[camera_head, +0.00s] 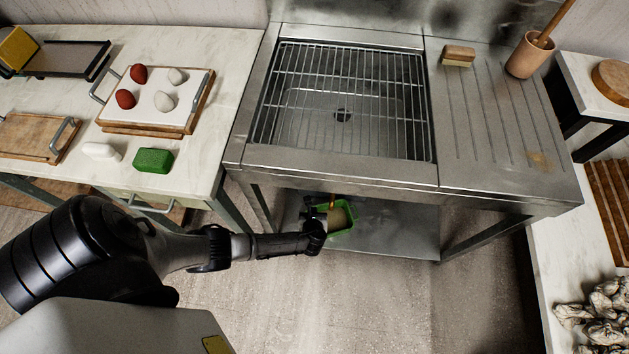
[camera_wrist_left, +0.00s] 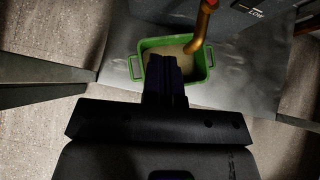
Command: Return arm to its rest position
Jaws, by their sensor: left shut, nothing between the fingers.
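My left arm (camera_head: 180,250) reaches in from the left, low in front of the steel sink unit. My left gripper (camera_head: 318,228) is at the near edge of the unit's lower shelf, beside a green bin (camera_head: 342,220). In the left wrist view the shut fingers (camera_wrist_left: 165,75) show dark in front of the green bin (camera_wrist_left: 142,68) and cover part of its inside. Nothing shows between the fingers. I cannot tell how far above the bin they are. My right gripper is not in view.
The steel sink unit (camera_head: 340,172) stands above the lower shelf (camera_head: 400,235). A copper-coloured pipe (camera_wrist_left: 203,27) comes down over the bin. Open floor lies in front.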

